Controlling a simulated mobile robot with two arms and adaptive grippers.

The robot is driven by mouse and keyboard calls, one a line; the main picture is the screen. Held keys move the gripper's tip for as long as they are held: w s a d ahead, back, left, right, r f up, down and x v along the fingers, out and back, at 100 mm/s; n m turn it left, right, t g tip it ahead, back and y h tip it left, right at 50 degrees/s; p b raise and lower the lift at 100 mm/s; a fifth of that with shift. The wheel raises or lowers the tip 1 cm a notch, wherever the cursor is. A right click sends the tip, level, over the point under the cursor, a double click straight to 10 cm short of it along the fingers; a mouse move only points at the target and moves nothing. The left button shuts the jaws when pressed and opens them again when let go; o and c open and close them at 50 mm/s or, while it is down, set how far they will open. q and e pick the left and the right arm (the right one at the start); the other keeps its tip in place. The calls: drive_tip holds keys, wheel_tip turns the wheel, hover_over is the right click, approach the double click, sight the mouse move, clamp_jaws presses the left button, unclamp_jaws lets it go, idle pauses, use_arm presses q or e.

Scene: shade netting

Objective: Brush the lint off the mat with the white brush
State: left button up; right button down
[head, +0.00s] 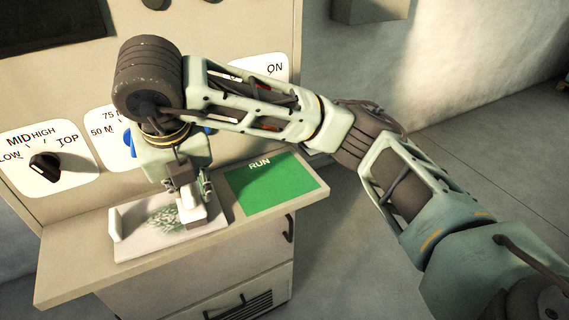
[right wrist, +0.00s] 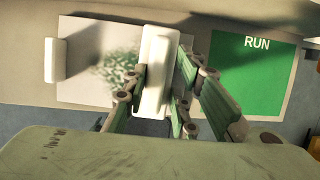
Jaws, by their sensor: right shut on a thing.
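The pale mat (head: 135,242) lies on the counter and also shows in the right wrist view (right wrist: 85,38). A patch of dark green lint (head: 163,217) is spread over its middle, and in the right wrist view the lint (right wrist: 116,70) lies just left of the brush. My right gripper (head: 188,190) is shut on the white brush (right wrist: 157,70), which is over the right part of the mat. I cannot tell whether the brush touches the mat. A small white upright block (head: 114,224) stands at the mat's left edge. My left gripper is not in view.
A green RUN panel (head: 270,187) is right of the mat on the counter (head: 80,270). Behind rises a control panel with a black knob (head: 45,167) and labelled dials, partly hidden by my right arm. The counter's front edge is close to the mat.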

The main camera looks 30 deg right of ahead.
drive_tip(key=shift+w+a, duration=0.15)
drive_tip(key=shift+a, duration=2.95)
drive_tip(key=shift+a+b, duration=0.35)
drive_tip(key=shift+a, duration=1)
drive_tip(key=shift+d+f+b, duration=0.15)
drive_tip(key=shift+d+b, duration=0.2)
drive_tip(key=shift+d, duration=0.25)
drive_tip(key=shift+d+r+b, duration=0.15)
drive_tip(key=shift+d+b, duration=0.3)
drive_tip(key=shift+d, duration=0.75)
drive_tip(key=shift+d+r+b, duration=0.1)
drive_tip(key=shift+d+b, duration=0.35)
drive_tip(key=shift+d, duration=0.75)
drive_tip(key=shift+d+f+b, duration=0.15)
drive_tip(key=shift+d+b, duration=0.25)
drive_tip(key=shift+d, duration=0.35)
drive_tip(key=shift+s+d+b, duration=0.2)
drive_tip(key=shift+d+b, duration=0.35)
drive_tip(key=shift+d, duration=1.55)
drive_tip(key=shift+a, duration=0.15)
